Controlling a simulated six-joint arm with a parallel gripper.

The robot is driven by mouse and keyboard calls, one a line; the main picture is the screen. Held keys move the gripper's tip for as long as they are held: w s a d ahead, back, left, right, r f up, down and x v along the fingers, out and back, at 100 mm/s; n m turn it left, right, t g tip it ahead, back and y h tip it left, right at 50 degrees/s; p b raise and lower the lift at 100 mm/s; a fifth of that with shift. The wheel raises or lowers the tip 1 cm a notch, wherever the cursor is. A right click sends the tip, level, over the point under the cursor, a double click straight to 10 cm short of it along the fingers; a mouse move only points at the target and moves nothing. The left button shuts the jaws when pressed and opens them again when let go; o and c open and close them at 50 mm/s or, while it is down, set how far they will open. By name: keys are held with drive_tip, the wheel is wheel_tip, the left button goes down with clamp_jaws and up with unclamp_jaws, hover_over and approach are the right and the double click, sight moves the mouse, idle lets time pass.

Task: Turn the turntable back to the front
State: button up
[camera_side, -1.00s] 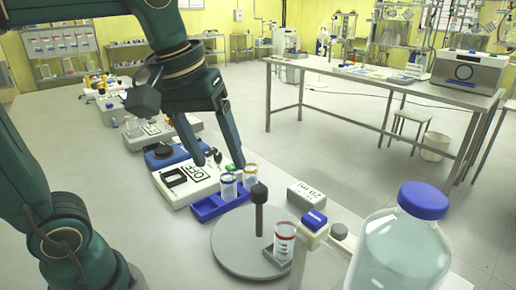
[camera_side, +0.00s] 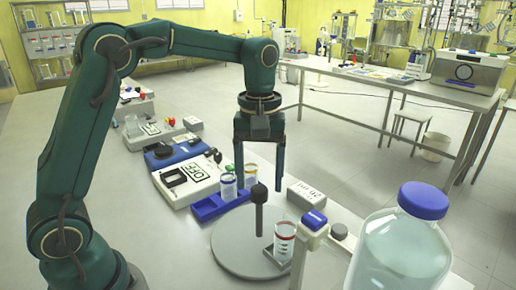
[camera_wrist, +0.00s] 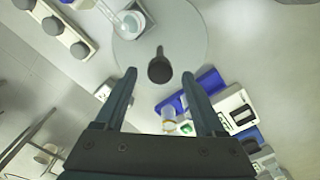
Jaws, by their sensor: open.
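The turntable (camera_side: 232,245) is a flat grey disc at the front middle of the bench; it also shows at the top of the wrist view (camera_wrist: 185,28). A dark upright post with a knob (camera_side: 258,194) stands on it; from above it shows in the wrist view (camera_wrist: 159,70). A clear cup with red markings (camera_side: 284,240) sits in a small holder at the disc's right side in the side view. My gripper (camera_side: 260,186) points down, open and empty, above the turntable area. In the wrist view the knob appears between my fingertips (camera_wrist: 159,76); contact cannot be told.
A blue rack (camera_side: 208,208) with two cups stands behind the turntable, close to my fingers. A blue-buttoned stand (camera_side: 314,220) and a large blue-capped bottle (camera_side: 402,245) are at the right. A white label block (camera_side: 308,195) lies behind. Devices line the bench farther back.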

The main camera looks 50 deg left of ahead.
drive_tip(key=shift+f, duration=0.9)
clamp_jaws()
drive_tip(key=shift+r, duration=0.1)
idle(0.7)
